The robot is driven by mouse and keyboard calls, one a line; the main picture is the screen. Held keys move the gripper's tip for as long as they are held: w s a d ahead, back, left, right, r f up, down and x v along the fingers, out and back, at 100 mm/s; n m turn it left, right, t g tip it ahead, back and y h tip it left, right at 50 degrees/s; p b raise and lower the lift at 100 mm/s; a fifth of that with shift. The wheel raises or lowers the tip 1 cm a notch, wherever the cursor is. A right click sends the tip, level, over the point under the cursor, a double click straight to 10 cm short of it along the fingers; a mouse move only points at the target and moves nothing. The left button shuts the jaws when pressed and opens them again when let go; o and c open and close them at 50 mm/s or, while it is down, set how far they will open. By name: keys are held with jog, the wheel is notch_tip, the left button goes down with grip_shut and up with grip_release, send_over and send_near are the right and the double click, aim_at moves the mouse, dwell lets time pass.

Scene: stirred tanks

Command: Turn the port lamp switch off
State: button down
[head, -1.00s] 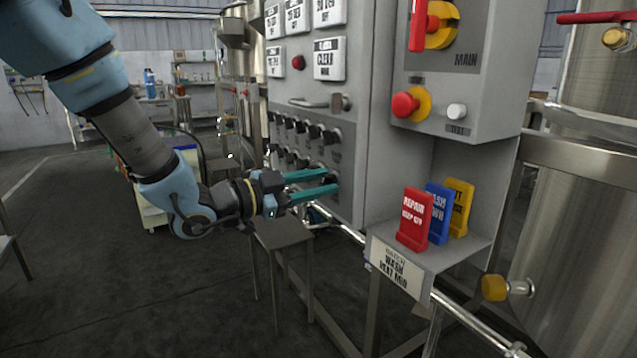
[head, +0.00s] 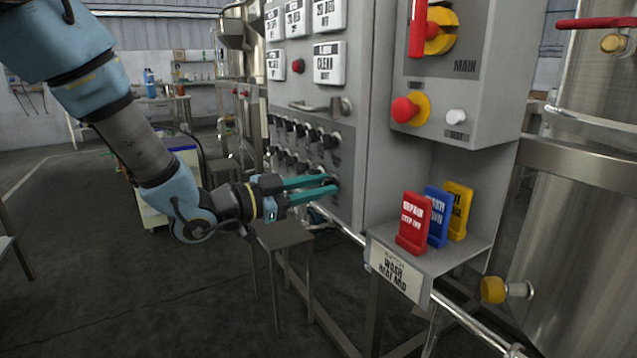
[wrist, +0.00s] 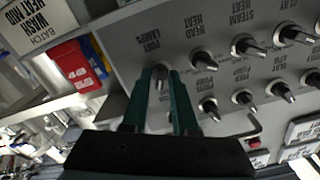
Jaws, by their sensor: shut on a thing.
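The port lamp switch (wrist: 160,73) is a small dark knob with a metallic lever, under the label "PORT LAMPS" (wrist: 149,40) on the grey panel. In the wrist view it sits between the tips of my teal fingers. My gripper (wrist: 163,85) is shut on the switch. In the head view my gripper (head: 331,184) reaches the lower right of the switch rows, and its fingers hide most of the switch there. I cannot tell which position the switch points to.
Other switches (wrist: 203,60) stand close beside it in rows on the panel (head: 350,130). A shelf (head: 455,262) holds red (head: 414,222), blue and yellow tags at the right. A small metal stool (head: 284,236) stands below my gripper.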

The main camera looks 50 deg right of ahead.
jog(key=shift+n+p, duration=4.15)
jog(key=shift+n, duration=1.15)
jog(key=c, duration=0.9)
grip_release()
jog(key=b+v, duration=0.1)
jog(key=v, duration=1)
jog(key=shift+d, duration=0.1)
